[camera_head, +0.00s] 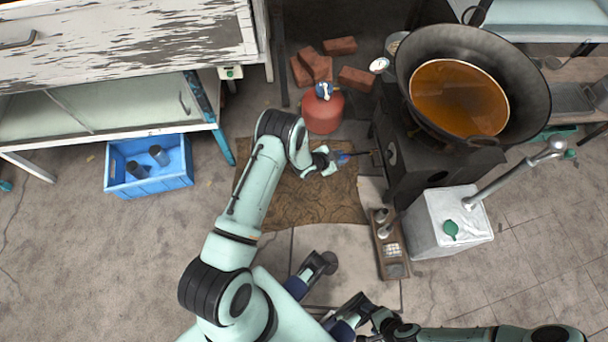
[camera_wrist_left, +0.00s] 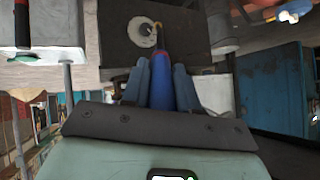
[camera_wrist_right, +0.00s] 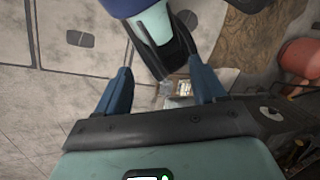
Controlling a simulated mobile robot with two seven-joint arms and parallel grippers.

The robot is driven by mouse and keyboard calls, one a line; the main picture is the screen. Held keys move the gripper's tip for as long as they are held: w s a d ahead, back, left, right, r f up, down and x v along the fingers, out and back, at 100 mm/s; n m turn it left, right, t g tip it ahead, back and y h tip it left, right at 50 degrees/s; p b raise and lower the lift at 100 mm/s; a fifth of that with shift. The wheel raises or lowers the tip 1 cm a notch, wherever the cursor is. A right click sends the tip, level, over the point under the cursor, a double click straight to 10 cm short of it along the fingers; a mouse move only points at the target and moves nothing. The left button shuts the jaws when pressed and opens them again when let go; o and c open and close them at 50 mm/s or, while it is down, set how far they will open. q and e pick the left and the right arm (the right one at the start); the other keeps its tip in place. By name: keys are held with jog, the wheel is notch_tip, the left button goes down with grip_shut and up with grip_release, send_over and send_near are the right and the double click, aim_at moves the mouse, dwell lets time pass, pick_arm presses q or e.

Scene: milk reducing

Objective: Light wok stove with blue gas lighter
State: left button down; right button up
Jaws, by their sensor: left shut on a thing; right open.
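The black wok (camera_head: 528,75) of amber liquid sits on the dark wok stove (camera_head: 408,172). My left gripper (camera_head: 335,160) is shut on the blue gas lighter (camera_head: 343,158), beside the stove's left side. In the left wrist view the blue lighter (camera_wrist_left: 161,80) stands between the fingers of the left gripper (camera_wrist_left: 160,80). Its tip points at a round pale fitting with a dark hole (camera_wrist_left: 142,32) on the stove's dark face (camera_wrist_left: 185,25). I cannot tell whether a flame is there. My right gripper (camera_wrist_right: 165,85) is open and empty, low in the head view.
A red gas cylinder (camera_head: 322,112) and several bricks (camera_head: 318,66) are behind my left gripper. A white block-like stand (camera_head: 425,225) and a wooden tray (camera_head: 392,266) are right of the mat (camera_head: 290,205). A blue crate (camera_head: 178,180) is at left.

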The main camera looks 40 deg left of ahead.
pick_arm(q)
jog(key=s+m+t+h+p, duration=0.1)
jog(key=s+t+h+p, duration=0.35)
jog(key=s, duration=1.25)
jog(key=t+y+b, duration=0.2)
jog(key=b, duration=0.8)
send_over(353, 155)
jog(key=s+d, duration=0.3)
jog(key=d, duration=0.1)
jog(key=shift+w+a+f+g, duration=0.1)
jog(key=shift+w+f+g, duration=0.05)
jog(key=shift+w+g, duration=0.1)
pick_arm(e)
jog(key=w+d+f+t, duration=0.1)
jog(key=w+f, duration=0.3)
jog(key=f, duration=0.1)
jog(key=shift+w+d+t+h, duration=0.15)
jog(key=shift+d+t+h, duration=0.15)
jog(key=shift+d, duration=0.05)
jog(key=shift+r, duration=0.1)
pick_arm(q)
jog(key=shift+w, duration=0.4)
pick_arm(e)
jog(key=shift+f, duration=0.55)
